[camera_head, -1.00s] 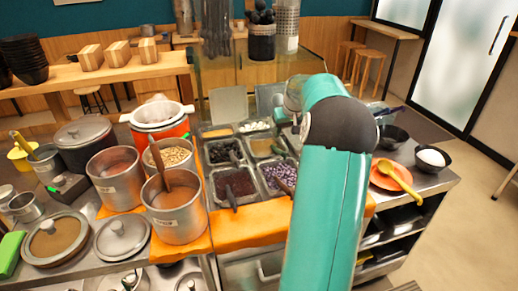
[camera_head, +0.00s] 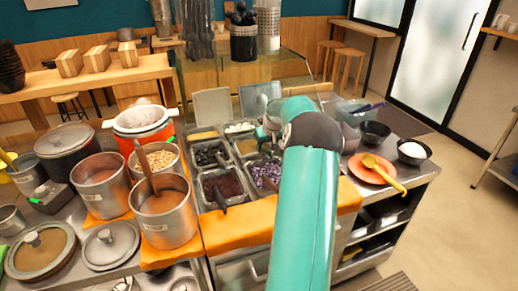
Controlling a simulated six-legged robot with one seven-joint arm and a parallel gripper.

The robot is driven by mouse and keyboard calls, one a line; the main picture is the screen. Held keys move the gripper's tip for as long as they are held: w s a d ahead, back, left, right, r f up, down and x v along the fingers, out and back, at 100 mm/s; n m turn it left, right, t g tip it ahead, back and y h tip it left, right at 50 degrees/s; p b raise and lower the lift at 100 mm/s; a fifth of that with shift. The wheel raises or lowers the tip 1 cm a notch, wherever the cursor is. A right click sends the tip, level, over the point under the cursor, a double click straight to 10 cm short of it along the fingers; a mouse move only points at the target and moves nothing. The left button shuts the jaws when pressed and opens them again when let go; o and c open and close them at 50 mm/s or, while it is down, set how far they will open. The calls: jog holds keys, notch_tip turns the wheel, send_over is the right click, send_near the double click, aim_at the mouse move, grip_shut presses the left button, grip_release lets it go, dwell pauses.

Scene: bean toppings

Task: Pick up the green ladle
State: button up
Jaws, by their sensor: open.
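A yellow-green ladle (camera_head: 388,175) lies on an orange plate (camera_head: 360,176) at the right end of the steel counter. Its bowl end rests on the plate and its handle points to the lower right, past the rim. It is the only ladle in view close to green. My teal arm rises from the bottom centre, left of the plate, and bends away over the topping trays.
A black bowl with white contents (camera_head: 413,151) and an empty black bowl (camera_head: 375,133) stand behind the plate. Topping trays (camera_head: 222,187) fill the counter's middle. Steel pots (camera_head: 165,212) crowd the left. Open floor lies to the right.

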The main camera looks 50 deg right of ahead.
aim_at(266, 150)
jog(key=x, duration=0.3)
jog(key=shift+w+d+f, duration=0.1)
jog(key=shift+d+f, duration=0.05)
jog(key=shift+f, duration=0.2)
jog(key=shift+c, duration=0.2)
grip_shut()
jog(key=shift+r, duration=0.15)
